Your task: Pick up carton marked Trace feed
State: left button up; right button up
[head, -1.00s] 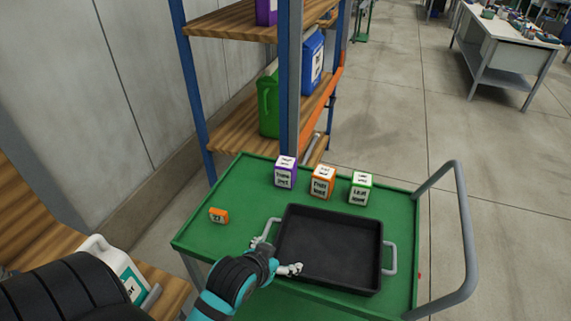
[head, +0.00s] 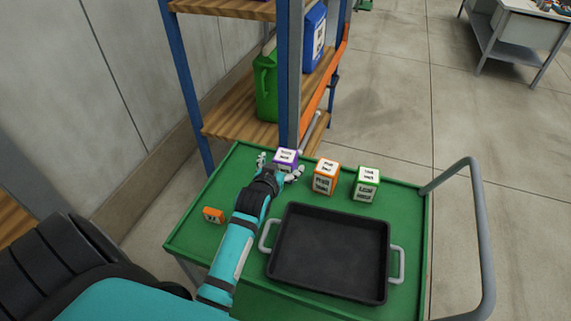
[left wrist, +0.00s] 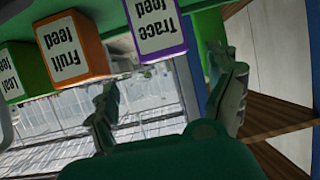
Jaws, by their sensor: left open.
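The carton marked Trace feed, white with purple edges (head: 286,156), stands at the back of the green trolley top. It also shows in the left wrist view (left wrist: 157,30) with its label upside down. My left gripper (head: 280,167) is open at the near side of this carton, hiding its lower part in the head view. In the left wrist view the spread fingers (left wrist: 167,102) point toward the carton with a finger to either side; I cannot tell whether they touch it. My right gripper is not in view.
An orange Fruit feed carton (head: 326,177) and a green-edged Leaf feed carton (head: 366,184) stand to the right. A black tray with handles (head: 330,288) lies in front. A small orange block (head: 213,215) sits at left. A shelf post (head: 283,80) rises just behind the trolley.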

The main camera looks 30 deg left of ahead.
aim_at(283, 161)
pick_arm(q)
jog(key=x, duration=0.3)
jog(key=shift+s, duration=0.1)
jog(key=shift+a+f, duration=0.1)
jog(key=shift+w+a+f, duration=0.15)
jog(key=shift+w+f, duration=0.05)
jog(key=shift+w, duration=0.15)
jog(key=x, duration=0.3)
jog(key=shift+a+f+p, duration=0.3)
jog(key=shift+f+p, duration=0.05)
jog(key=shift+p, duration=0.05)
jog(key=shift+w+f, duration=0.1)
jog(key=shift+w, duration=0.25)
jog(key=shift+c, duration=0.8)
jog(key=c, duration=1.3)
jog(key=shift+c, duration=0.2)
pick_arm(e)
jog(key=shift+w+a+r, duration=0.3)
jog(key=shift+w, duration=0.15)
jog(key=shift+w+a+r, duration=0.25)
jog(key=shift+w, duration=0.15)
